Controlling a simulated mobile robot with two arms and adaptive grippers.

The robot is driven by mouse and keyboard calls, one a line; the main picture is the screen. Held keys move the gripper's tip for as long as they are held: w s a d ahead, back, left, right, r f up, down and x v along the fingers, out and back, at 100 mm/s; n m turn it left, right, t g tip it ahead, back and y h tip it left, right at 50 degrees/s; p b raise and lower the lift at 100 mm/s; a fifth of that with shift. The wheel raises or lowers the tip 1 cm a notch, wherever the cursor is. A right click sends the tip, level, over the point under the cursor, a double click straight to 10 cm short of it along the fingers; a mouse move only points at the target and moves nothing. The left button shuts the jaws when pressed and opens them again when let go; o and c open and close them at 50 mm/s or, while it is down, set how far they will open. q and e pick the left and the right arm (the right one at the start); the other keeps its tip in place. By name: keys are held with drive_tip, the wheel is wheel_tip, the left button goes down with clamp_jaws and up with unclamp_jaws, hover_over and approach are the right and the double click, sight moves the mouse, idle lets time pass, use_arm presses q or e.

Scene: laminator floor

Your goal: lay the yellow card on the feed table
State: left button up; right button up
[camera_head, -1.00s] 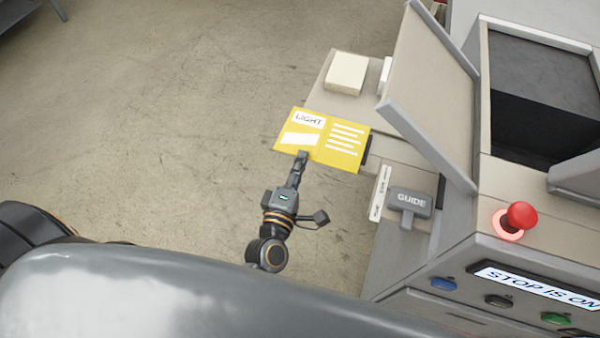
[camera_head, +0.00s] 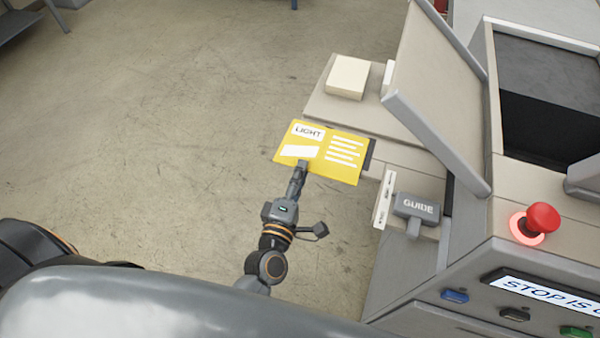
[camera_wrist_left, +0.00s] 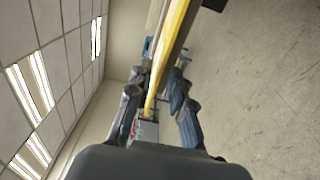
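The yellow card (camera_head: 338,167) is printed "LIGHT" with white blocks and lines. My left gripper (camera_head: 303,165) is shut on its near edge. In the left wrist view the card (camera_wrist_left: 172,45) is seen edge-on between the fingers of the left gripper (camera_wrist_left: 155,98). The feed table (camera_head: 395,157) is the pale ledge on the machine's left side. In the head view the card's right end overlaps its left edge; I cannot tell whether they touch. My right gripper is not in view.
A pale block (camera_head: 347,77) sits at the back of the ledge. A grey guide handle (camera_head: 416,207) stands near its front. The raised grey cover (camera_head: 435,85) leans over the ledge's right side. A red stop button (camera_head: 541,219) and a lit display (camera_head: 550,292) are on the machine. Open floor lies left.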

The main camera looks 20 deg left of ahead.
use_arm(q)
drive_tip(key=s+b, duration=0.3)
drive_tip(key=s, duration=0.9)
drive_tip(key=s+d+f+m+g+h, duration=0.1)
drive_tip(key=s+f+m+g, duration=0.2)
drive_tip(key=f, duration=0.8)
drive_tip(key=s+f+m+g+h, duration=0.1)
drive_tip(key=s+f+m+g, duration=0.15)
drive_tip(key=f+m, duration=0.6)
drive_tip(key=s+d+f+m+g+h, duration=0.1)
drive_tip(key=s+f+g, duration=0.15)
drive_tip(key=f, duration=1.15)
drive_tip(key=s+a+f+m+g+y, duration=0.1)
drive_tip(key=s+a+f+m+g, duration=0.3)
drive_tip(key=s+a+f, duration=0.2)
drive_tip(key=s+a+f+m+g+y, duration=0.2)
drive_tip(key=s+a+f+m+g, duration=0.2)
drive_tip(key=s+f, duration=0.7)
drive_tip(key=shift+s+a+g, duration=0.25)
drive_tip(key=shift+a+g, duration=0.25)
drive_tip(key=shift+a, duration=0.65)
